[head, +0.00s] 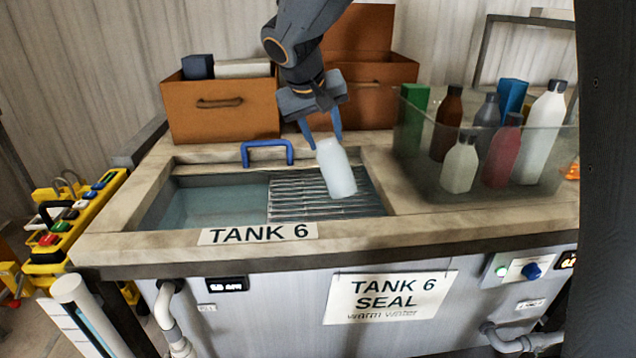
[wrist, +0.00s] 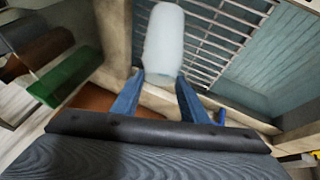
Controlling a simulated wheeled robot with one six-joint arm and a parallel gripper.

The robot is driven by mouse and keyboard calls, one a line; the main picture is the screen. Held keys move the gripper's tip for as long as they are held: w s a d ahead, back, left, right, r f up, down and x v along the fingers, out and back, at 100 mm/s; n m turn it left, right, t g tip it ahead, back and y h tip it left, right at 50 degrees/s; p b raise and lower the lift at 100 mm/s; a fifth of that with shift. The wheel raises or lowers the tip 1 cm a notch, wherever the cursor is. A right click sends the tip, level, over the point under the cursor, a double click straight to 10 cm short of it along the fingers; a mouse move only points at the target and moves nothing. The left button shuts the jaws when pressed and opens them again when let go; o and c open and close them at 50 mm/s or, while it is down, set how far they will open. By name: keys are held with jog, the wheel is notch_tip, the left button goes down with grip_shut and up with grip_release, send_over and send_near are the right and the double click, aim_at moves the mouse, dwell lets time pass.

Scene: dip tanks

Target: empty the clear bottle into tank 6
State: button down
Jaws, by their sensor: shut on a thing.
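My gripper (head: 321,133) is shut on a pale, whitish clear bottle (head: 337,172) and holds it tilted slightly over tank 6. In the wrist view the bottle (wrist: 163,42) sits between the blue fingers of my gripper (wrist: 160,85), with the grating beyond it. Tank 6 (head: 384,186) is a sunken basin in a stone-like counter, labelled TANK 6 on its front rim. Its left part shows bluish water (head: 215,203); a metal grating (head: 295,198) covers its right part. The bottle's neck is hidden at the fingers, and I cannot tell how much is inside.
A blue handle (head: 267,153) stands at the tank's back edge. A clear bin (head: 420,170) of several bottles and boxes is at right. Brown boxes (head: 222,115) stand behind. A yellow control box (head: 75,228) with buttons hangs at left.

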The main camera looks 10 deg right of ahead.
jog(key=shift+w+r+p, duration=0.1)
jog(key=shift+r+p, duration=0.1)
jog(key=shift+p, duration=0.3)
jog(key=shift+w+a+r+g+h+p, duration=0.1)
jog(key=shift+a+g+h+p, duration=0.1)
jog(key=shift+g+h+p, duration=0.5)
jog(key=shift+n+p, duration=0.3)
jog(key=shift+p, duration=0.35)
jog(key=shift+w, duration=0.1)
